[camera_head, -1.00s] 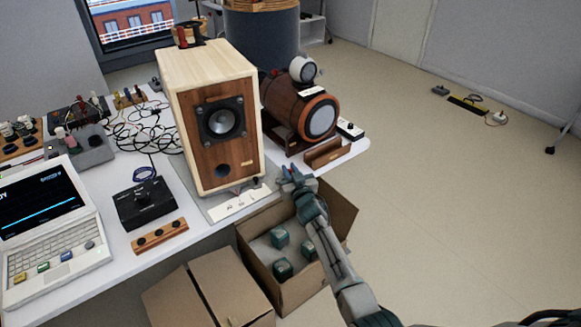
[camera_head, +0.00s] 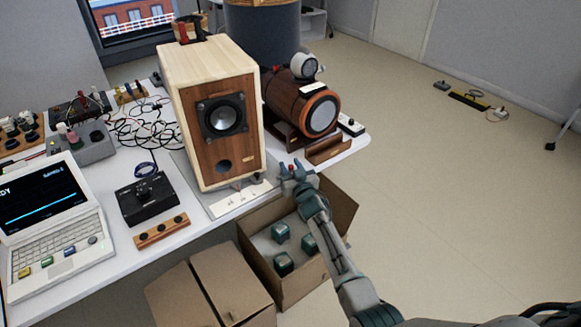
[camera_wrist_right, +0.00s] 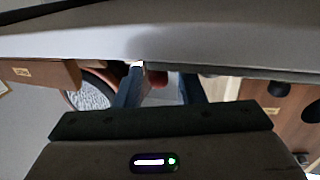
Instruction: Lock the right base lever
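The wooden box speaker (camera_head: 232,130) stands upright on a grey base plate (camera_head: 212,205) on the table. A white labelled strip (camera_head: 240,200) lies along the plate's front edge, with small dark parts behind it. The right base lever is too small to make out with certainty. My right gripper (camera_head: 292,167) is at the table's front edge, right of the speaker's lower front corner. In the right wrist view its two blue fingers (camera_wrist_right: 162,86) are apart with nothing held between them. A grey slab edge crosses above them. My left gripper is out of view.
A round brown wooden speaker (camera_head: 310,112) stands right of the box speaker, a small wooden block (camera_head: 328,150) before it. An open carton (camera_head: 340,212) with several dark green cubes lies below my right arm. A black control box (camera_head: 147,200) and laptop (camera_head: 50,215) are left.

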